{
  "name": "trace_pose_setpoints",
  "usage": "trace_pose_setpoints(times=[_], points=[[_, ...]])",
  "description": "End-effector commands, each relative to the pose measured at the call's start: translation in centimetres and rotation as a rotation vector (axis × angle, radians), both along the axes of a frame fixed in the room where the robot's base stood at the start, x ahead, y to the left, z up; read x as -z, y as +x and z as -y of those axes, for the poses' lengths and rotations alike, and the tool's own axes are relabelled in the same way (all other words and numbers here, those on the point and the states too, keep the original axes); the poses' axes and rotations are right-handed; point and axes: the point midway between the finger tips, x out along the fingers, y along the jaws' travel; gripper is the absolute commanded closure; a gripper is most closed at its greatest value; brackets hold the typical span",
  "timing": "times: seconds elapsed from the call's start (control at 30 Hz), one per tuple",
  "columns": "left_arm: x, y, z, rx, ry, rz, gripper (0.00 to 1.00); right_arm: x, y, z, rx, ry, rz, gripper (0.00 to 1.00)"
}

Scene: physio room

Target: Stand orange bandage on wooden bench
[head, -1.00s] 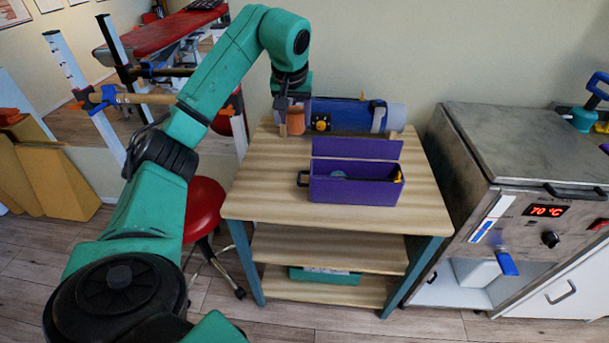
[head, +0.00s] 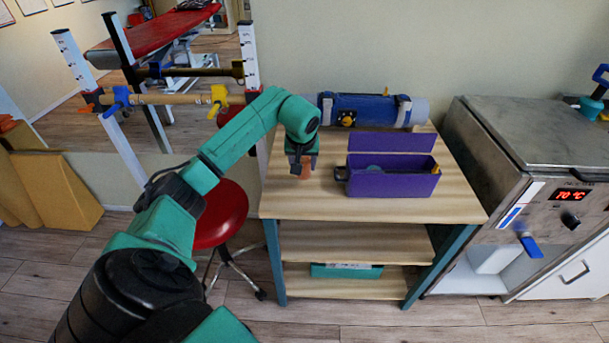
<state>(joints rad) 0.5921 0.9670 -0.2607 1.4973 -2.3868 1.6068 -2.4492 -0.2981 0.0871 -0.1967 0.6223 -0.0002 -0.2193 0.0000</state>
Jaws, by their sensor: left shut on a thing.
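The wooden bench (head: 284,203) stands ahead of me, with a pale striped top and two lower shelves. My left gripper (head: 302,170) points down over the left part of its top, shut on the orange bandage (head: 306,172). The bandage is a small orange piece, partly hidden by the fingers. I cannot tell whether its bottom touches the top. My right gripper is not in view.
An open purple box (head: 393,185) sits on the bench right of my left gripper. A blue roll-like device (head: 365,105) lies along the back. A red stool (head: 221,213) is at the left, a metal heating cabinet (head: 535,190) at the right. The front-left top is clear.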

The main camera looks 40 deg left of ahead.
Motion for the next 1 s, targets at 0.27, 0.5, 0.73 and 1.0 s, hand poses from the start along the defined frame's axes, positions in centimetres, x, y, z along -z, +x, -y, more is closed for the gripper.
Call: trace_pose_setpoints(times=[0.27,0.5,0.73,1.0], points=[[4.1,0.0,0.1,0.000,-0.001,0.000,0.99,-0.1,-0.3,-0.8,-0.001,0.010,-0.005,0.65],[4.2,0.0,0.0,0.001,0.001,0.001,0.99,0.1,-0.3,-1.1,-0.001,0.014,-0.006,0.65],[4.3,0.0,0.0,0.001,0.000,0.000,0.15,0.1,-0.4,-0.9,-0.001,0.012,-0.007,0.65],[3.7,0.0,0.1,0.001,-0.002,0.000,0.15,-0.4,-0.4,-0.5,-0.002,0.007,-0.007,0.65]])
